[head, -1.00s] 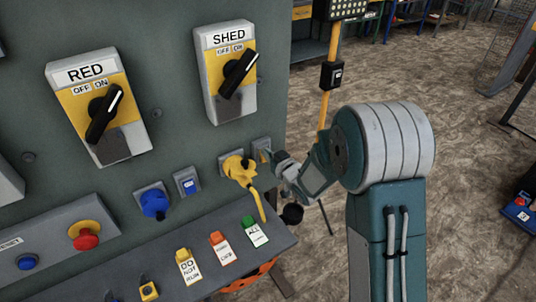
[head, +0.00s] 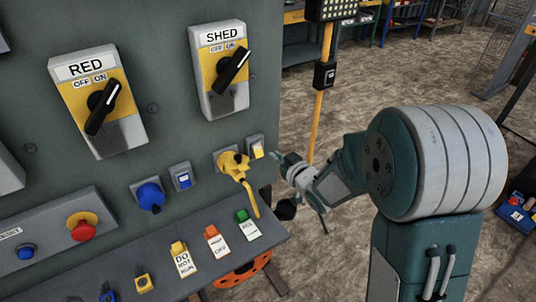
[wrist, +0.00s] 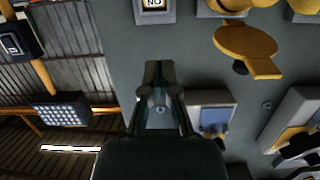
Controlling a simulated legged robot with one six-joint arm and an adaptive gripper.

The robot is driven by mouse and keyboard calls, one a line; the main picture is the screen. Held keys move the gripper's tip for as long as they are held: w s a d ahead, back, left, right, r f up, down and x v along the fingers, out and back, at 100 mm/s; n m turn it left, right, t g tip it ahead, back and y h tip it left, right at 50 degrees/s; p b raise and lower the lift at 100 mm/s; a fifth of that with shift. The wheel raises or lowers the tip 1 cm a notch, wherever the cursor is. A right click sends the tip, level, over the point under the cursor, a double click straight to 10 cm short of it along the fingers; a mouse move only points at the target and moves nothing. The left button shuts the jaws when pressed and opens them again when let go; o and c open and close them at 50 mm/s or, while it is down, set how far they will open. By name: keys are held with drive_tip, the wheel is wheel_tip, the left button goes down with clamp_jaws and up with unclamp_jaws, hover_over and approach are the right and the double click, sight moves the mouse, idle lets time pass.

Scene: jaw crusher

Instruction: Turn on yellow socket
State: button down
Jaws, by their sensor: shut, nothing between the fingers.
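In the wrist view the switch (wrist: 154,4) is at the top edge, partly cut off, with lettering that reads as an upside-down ON.
A blue socket (head: 151,196) with a blue switch (head: 182,177) is further left. RED (head: 98,103) and SHED (head: 224,66) rotary switches are above. A ledge (head: 205,255) with tags juts out below.

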drive_tip(key=s+d+r+m+g+h, duration=0.1)
drive_tip(key=s+d+r+m+h, duration=0.1)
drive_tip(key=s+d+r+h, duration=0.4)
drive_tip(key=s+d+r+m+g+h, duration=0.1)
drive_tip(key=s+d+r+m+h, duration=0.15)
drive_tip(key=s+d, duration=0.4)
drive_tip(key=s+d+r+m+g, duration=0.2)
drive_tip(key=s+g, duration=0.3)
drive_tip(key=s, duration=1.2)
drive_tip(key=shift+d+r, duration=0.2)
drive_tip(key=shift+d, duration=0.3)
drive_tip(key=shift+s, duration=0.1)
